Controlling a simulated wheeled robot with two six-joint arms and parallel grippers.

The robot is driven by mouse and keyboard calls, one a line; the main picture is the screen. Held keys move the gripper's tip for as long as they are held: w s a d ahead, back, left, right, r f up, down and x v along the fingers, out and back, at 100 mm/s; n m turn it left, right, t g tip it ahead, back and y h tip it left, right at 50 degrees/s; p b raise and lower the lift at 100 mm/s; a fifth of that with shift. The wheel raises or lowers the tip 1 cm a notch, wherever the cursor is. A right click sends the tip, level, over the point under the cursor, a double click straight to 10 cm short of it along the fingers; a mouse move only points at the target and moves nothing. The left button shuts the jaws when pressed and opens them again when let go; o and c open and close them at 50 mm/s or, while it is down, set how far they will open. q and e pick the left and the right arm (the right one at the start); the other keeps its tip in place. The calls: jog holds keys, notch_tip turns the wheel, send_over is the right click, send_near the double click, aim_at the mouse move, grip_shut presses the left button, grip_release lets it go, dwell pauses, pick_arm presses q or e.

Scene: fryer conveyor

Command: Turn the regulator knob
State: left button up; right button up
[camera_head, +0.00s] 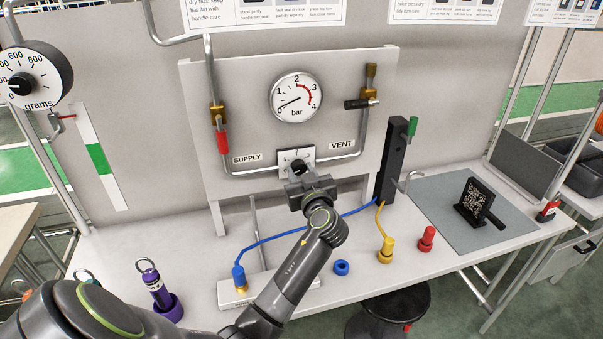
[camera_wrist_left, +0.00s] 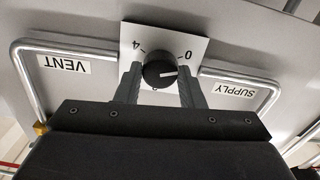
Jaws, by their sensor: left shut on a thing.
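The black regulator knob (camera_wrist_left: 158,73) sits on a white scale plate (camera_head: 284,158) at the lower middle of the grey panel. The wrist view, upside down, shows the plate's 4 and 0 marks and a light pointer line on the knob. My left gripper (camera_head: 299,176) reaches up to the plate. In the left wrist view its fingers (camera_wrist_left: 160,86) stand on both sides of the knob, shut on it. The pressure gauge (camera_head: 296,97) above has its needle near 0. My right gripper is not in view.
The SUPPLY pipe with a red-handled valve (camera_head: 222,141) is left of the knob; the VENT pipe with a black-handled valve (camera_head: 361,104) is right. A black post (camera_head: 391,165), blue hose (camera_head: 285,234) and yellow fitting (camera_head: 387,250) stand by the arm.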

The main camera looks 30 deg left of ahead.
pick_arm(q)
jog(key=shift+m, duration=1)
jog(key=m, duration=0.2)
jog(key=shift+m, duration=0.3)
jog(key=m, duration=0.4)
jog(key=shift+r+p, duration=0.1)
jog(key=shift+p, duration=0.2)
jog(key=shift+m, duration=0.8)
jog(key=o, duration=1)
